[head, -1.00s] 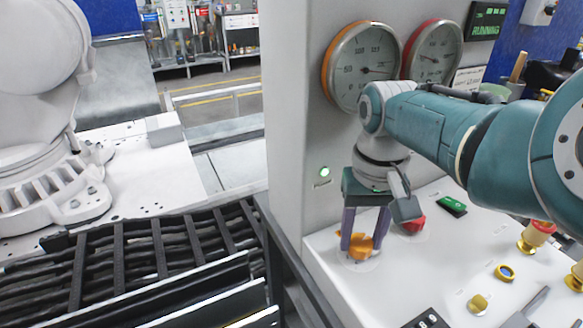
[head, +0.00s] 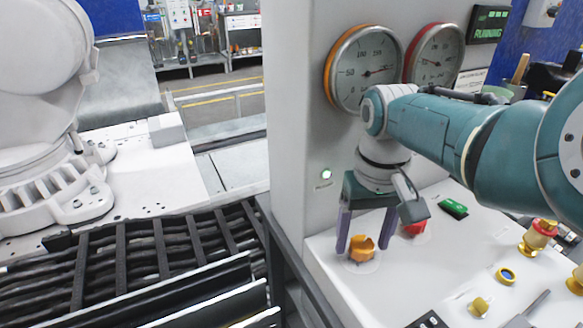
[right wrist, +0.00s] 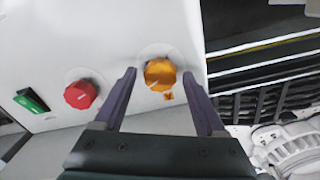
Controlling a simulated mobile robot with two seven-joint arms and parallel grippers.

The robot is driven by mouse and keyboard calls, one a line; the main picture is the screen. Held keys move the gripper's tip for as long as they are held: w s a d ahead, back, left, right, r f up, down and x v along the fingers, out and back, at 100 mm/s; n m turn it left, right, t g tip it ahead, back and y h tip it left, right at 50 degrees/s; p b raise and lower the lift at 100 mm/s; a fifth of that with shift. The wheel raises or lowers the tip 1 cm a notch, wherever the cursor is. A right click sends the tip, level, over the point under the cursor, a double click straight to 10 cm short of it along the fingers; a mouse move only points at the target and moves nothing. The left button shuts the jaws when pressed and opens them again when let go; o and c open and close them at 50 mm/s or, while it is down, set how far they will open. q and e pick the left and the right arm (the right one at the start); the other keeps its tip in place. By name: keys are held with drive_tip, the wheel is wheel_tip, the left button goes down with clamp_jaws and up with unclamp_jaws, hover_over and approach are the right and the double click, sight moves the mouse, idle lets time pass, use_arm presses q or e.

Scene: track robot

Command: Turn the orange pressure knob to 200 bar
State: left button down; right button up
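The orange knob (head: 362,248) sits on the white sloped panel below the orange-rimmed gauge (head: 365,68). My right gripper (head: 363,246) points down over the knob with its fingers apart on both sides. In the right wrist view the orange knob (right wrist: 160,75) lies between the fingertips, with a visible gap to each finger. The gauge's needle points right of centre; its exact reading is too small to tell. My left gripper is not in view.
A red knob (head: 414,227) and a green switch (head: 453,207) are close right of the orange knob. A red-rimmed gauge (head: 434,53) hangs beside the first. Yellow knobs and brass fittings (head: 538,236) stand further right. The panel's left edge is near.

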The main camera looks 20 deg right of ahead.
sight(362, 243)
drive_tip(key=shift+r, duration=0.25)
wheel_tip(362, 243, up, 9)
drive_tip(key=p, duration=0.4)
drive_tip(key=shift+r, duration=0.2)
